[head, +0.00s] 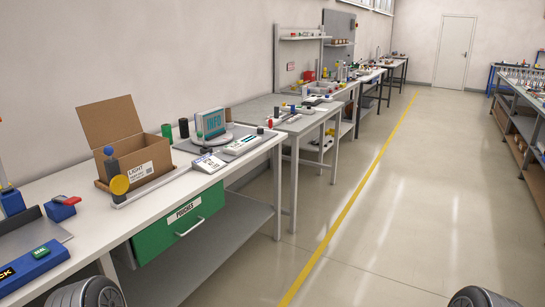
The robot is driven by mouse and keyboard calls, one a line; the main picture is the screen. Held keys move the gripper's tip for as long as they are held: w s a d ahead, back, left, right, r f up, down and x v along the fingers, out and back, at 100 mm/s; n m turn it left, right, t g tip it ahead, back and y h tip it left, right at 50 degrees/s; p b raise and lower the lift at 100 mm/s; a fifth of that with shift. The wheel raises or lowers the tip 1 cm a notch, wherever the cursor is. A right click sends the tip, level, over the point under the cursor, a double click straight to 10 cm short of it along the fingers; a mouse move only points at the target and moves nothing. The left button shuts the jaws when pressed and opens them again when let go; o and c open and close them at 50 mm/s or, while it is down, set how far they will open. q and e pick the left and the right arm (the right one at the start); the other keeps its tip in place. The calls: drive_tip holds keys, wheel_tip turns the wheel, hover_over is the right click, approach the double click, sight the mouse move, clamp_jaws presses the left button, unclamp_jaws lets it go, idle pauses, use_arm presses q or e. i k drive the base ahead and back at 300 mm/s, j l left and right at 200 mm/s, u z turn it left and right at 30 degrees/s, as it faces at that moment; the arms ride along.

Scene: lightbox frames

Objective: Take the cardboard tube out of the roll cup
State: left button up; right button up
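I cannot clearly make out the cardboard tube or the roll cup in the head view. Small upright cylinders stand behind the open carton on the near bench: a dark one (183,128) and a greenish one (167,131). Neither of my grippers is in view; only dark rounded parts, probably of my own body, show at the bottom edge.
The near white bench (90,222) holds an open carton (137,160), a blue device (35,270) and a scale-like device (209,162). A green drawer (178,228) hangs below. More benches (290,125) continue beyond. The floor (400,220) along the yellow line is clear.

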sight(227, 111)
drive_tip(key=i, duration=2.45)
drive_tip(key=i+u, duration=0.1)
drive_tip(key=u, duration=0.45)
drive_tip(key=i+l, duration=0.15)
drive_tip(key=l, duration=0.25)
drive_tip(key=i+l, duration=0.15)
drive_tip(key=l, duration=0.3)
drive_tip(key=i+l+u, duration=0.1)
drive_tip(key=l, duration=0.3)
drive_tip(key=i+l, duration=0.2)
drive_tip(key=l, duration=0.25)
drive_tip(key=i+l, duration=0.15)
drive_tip(key=l, duration=0.3)
drive_tip(key=i+l+u, duration=0.1)
drive_tip(key=l, duration=0.3)
drive_tip(key=i+l, duration=0.15)
drive_tip(key=l, duration=0.3)
drive_tip(key=i+l+u, duration=0.1)
drive_tip(key=l, duration=0.35)
